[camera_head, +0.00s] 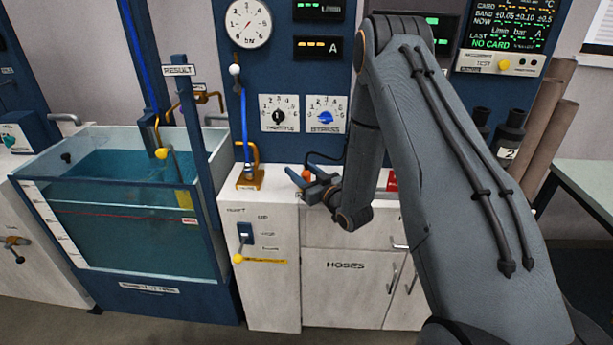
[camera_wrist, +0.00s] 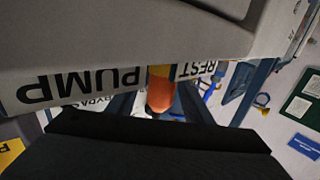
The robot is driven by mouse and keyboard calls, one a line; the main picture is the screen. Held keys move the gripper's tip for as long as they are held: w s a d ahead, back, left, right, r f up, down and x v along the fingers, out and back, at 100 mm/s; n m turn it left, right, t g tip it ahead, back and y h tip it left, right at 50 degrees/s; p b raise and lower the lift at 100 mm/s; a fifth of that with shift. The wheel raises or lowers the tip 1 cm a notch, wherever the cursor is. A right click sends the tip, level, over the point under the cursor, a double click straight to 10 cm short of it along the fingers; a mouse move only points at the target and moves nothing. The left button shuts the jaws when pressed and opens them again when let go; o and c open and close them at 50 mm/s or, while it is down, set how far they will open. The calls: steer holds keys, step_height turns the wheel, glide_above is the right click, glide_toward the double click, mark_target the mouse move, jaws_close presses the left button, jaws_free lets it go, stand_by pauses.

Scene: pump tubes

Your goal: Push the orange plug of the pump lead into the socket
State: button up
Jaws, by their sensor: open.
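The orange plug (camera_head: 307,174) of the pump lead shows at the jaws of my gripper (camera_head: 309,179), just above the white cabinet top. A dark lead curves down towards it from the blue panel. My gripper is open, with its blue fingers apart. In the wrist view the orange plug (camera_wrist: 160,92) shows between the fingers, beside a PUMP label (camera_wrist: 78,86) and a REST label (camera_wrist: 197,69). The plug's far end is partly hidden, and I cannot tell whether either finger touches it. I cannot make out the socket in either view.
A water tank (camera_head: 130,215) stands at the left. A blue tube on an orange base (camera_head: 250,180) rises just left of my gripper. The blue panel with throttle and bypass knobs (camera_head: 325,117) is behind. A lever (camera_head: 244,240) sits on the cabinet front below.

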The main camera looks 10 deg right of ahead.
steer(key=shift+w+a, duration=0.1)
steer(key=shift+w, duration=0.15)
steer(key=c, duration=1.1)
steer(key=shift+r, duration=0.15)
